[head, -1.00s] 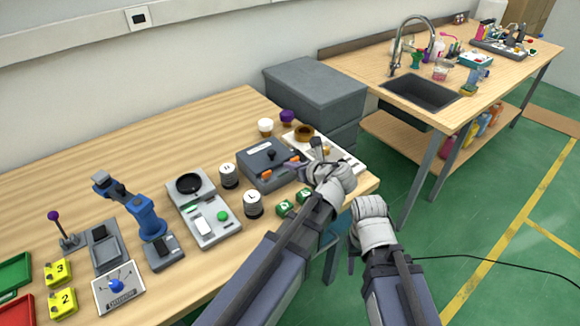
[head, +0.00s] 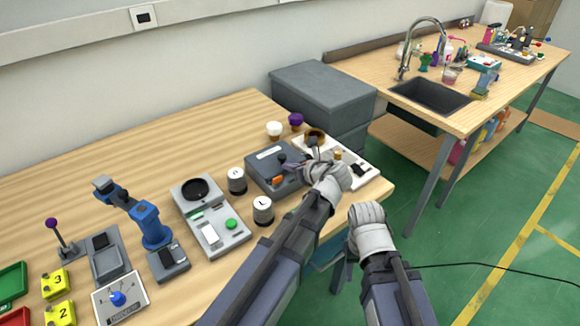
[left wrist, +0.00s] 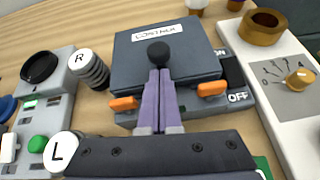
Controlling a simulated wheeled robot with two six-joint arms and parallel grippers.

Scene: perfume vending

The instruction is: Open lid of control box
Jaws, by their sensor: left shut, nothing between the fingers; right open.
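The control box (head: 262,178) is a dark grey box on the table. Its lid (left wrist: 190,62) has a white label and looks down flat on the box. A round black knob (left wrist: 158,53) stands at the lid's front edge. Two orange latches (left wrist: 124,103) (left wrist: 211,88) show at the front. My left gripper (left wrist: 160,72) is shut and empty, its purple fingertips close to the knob's near side; I cannot tell whether they touch. In the head view, my left gripper (head: 291,165) is at the box's right side. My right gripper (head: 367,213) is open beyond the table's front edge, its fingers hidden.
Two round posts marked R (left wrist: 88,68) and L (left wrist: 62,150) stand left of the box. A scale-like device (head: 208,222) is further left. A white dial panel (left wrist: 285,85) with a brown ring (left wrist: 264,25) lies close on the right. Grey bins (head: 320,90) stand behind.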

